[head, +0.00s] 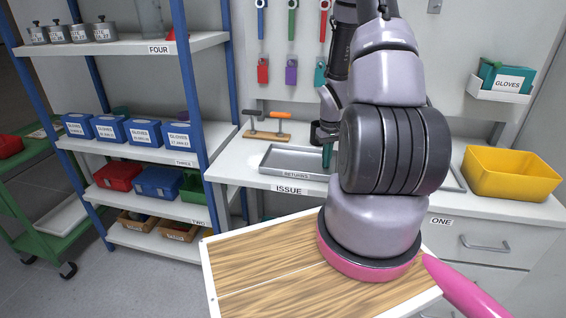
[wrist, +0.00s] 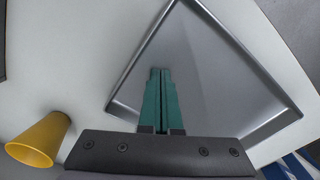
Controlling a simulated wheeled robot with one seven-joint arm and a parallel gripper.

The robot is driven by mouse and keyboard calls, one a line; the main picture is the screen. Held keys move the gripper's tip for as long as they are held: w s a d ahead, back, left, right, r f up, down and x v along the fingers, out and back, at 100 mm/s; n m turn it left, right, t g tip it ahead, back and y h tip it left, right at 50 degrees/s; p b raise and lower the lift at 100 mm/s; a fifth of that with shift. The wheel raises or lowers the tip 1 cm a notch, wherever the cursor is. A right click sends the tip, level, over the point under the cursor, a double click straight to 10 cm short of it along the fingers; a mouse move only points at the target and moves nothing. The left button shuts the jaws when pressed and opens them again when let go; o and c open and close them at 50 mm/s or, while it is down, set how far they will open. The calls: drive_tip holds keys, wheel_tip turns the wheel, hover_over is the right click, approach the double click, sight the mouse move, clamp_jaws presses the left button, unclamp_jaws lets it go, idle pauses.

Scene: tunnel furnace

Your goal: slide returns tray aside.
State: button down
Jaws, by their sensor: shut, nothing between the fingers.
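The grey returns tray (head: 285,158) lies on the white counter behind the ISSUE label, with a RETURNS label on its front rim. My arm hides part of it in the head view. In the wrist view the shallow tray (wrist: 215,85) looks empty, with raised rims. My gripper (head: 327,168) has teal fingers pointing down at the tray. In the wrist view my gripper (wrist: 160,72) is shut and empty, with its fingertips over the tray floor. I cannot tell whether they touch it.
A yellow bin (head: 510,172) stands at the counter's right end. A grey rim (head: 456,178) shows right of my arm; I cannot tell whether it is the same tray. A yellow cup-like thing (wrist: 38,140) stands beside the tray. A hammer rack (head: 266,135) is behind left.

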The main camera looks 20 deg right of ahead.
drive_tip(key=shift+s+d+f, duration=0.15)
drive_tip(key=shift+s+d, duration=1.4)
drive_tip(key=shift+d, duration=0.45)
drive_tip(key=shift+s+d+f, duration=0.1)
drive_tip(key=shift+s+d, duration=1.5)
drive_tip(key=shift+d, duration=0.4)
drive_tip(key=shift+s+d+f, duration=0.15)
drive_tip(key=shift+s+d, duration=1.4)
drive_tip(key=shift+d, duration=0.45)
drive_tip(key=shift+a, duration=0.1)
drive_tip(key=shift+w+a, duration=0.4)
drive_tip(key=shift+a, duration=0.1)
drive_tip(key=shift+w+r, duration=0.2)
wheel_tip(320, 180, up, 9)
drive_tip(key=shift+w+f, duration=0.15)
drive_tip(key=shift+w, duration=0.1)
